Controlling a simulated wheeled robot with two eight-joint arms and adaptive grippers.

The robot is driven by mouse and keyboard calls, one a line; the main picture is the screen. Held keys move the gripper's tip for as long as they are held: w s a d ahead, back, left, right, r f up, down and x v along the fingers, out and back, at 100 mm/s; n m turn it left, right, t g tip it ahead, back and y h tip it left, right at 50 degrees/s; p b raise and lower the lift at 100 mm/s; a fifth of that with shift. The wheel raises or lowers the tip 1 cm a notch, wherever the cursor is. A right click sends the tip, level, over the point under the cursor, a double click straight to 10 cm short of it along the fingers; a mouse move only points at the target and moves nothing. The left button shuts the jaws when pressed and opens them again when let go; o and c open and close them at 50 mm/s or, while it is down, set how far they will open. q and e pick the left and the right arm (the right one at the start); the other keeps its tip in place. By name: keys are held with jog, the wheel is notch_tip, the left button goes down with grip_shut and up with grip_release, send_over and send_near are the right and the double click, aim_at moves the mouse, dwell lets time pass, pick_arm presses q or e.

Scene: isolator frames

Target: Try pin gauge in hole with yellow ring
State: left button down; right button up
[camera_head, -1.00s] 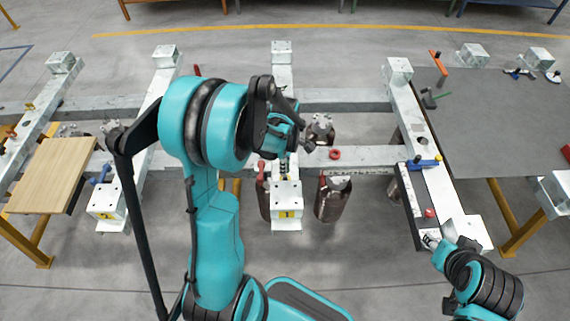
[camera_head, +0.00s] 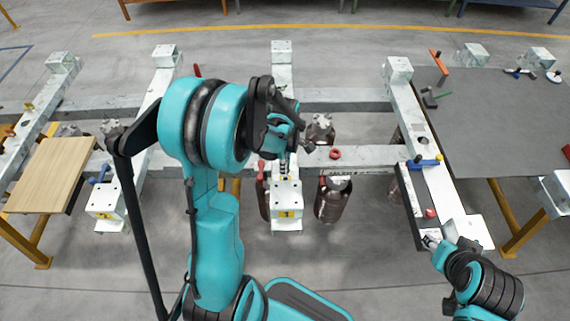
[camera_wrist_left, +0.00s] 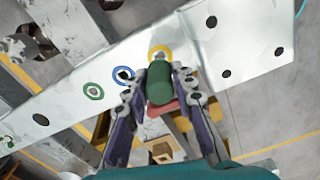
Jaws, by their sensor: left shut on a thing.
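The pin gauge shows as a green cylindrical handle (camera_wrist_left: 159,86) in the left wrist view. My left gripper (camera_wrist_left: 161,80) is shut on it, with one finger on each side. The handle's far end lies over the near edge of the yellow ring (camera_wrist_left: 159,51), which surrounds a hole in the white beam (camera_wrist_left: 205,48). The pin's tip is hidden, so I cannot tell whether it is in the hole. In the head view my left gripper (camera_head: 284,151) is over the near end of the middle beam. My right gripper (camera_head: 431,239) is beside the right beam; its fingers are too small to judge.
A blue ring (camera_wrist_left: 123,74) and a green ring (camera_wrist_left: 94,91) mark other holes along the beam. Dark brown containers (camera_head: 331,201) hang beside the middle beam. A wooden board (camera_head: 50,175) lies left and a grey table (camera_head: 505,120) stands right.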

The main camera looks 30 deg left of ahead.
pick_arm(q)
jog(key=shift+f+b, duration=2.15)
jog(key=shift+f, duration=0.35)
jog(key=shift+r, duration=0.15)
dwell(0.6)
jog(key=shift+r+p, duration=2.9)
jog(key=shift+r, duration=0.85)
jog(key=shift+f, duration=0.1)
